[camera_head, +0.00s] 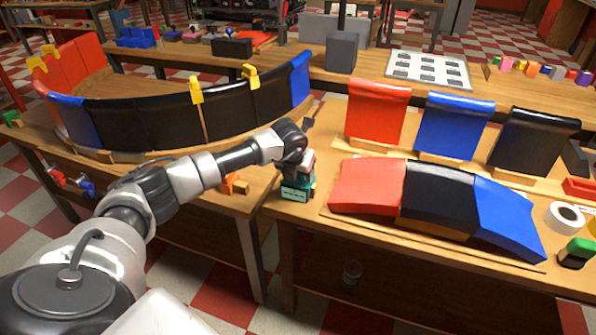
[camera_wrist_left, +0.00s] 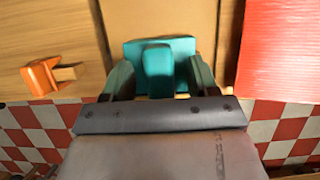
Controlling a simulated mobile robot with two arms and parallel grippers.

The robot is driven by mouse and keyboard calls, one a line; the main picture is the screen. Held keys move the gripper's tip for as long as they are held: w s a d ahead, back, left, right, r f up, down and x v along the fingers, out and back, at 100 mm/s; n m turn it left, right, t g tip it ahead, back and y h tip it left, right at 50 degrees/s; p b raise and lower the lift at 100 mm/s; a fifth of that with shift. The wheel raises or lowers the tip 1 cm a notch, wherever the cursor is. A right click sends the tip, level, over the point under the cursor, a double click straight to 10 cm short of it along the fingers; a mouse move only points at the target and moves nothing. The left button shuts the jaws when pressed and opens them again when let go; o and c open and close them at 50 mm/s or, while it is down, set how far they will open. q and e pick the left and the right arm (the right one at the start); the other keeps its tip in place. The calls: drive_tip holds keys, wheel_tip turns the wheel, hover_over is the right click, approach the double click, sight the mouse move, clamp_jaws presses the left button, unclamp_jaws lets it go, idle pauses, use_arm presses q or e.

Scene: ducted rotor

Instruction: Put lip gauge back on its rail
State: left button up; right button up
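A teal block with a raised grip, which looks like the lip gauge (camera_head: 297,193), sits at the front edge of the right table, left of the red, black and blue curved panels. My left gripper (camera_head: 298,172) is directly above it, pointing down. In the left wrist view, the two fingers (camera_wrist_left: 160,76) stand on either side of the teal gauge's grip (camera_wrist_left: 158,68), with narrow gaps seen on both sides. The wider teal base shows behind the grip. I cannot make out which part is its rail. My right gripper is out of view.
An orange clamp-like piece (camera_head: 235,184) lies on the left table's edge; a red panel (camera_head: 368,187) is close on the right. Upright red, blue and black panels stand behind it. A curved wall of dark panels (camera_head: 175,122) stands on the left table.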

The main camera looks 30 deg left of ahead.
use_arm(q)
drive_tip(key=a+v, duration=0.1)
drive_tip(key=v, duration=0.9)
drive_tip(key=shift+s+d+r, duration=0.25)
drive_tip(key=shift+d+r, duration=0.1)
drive_tip(key=shift+d, duration=0.1)
drive_tip(key=shift+d, duration=0.1)
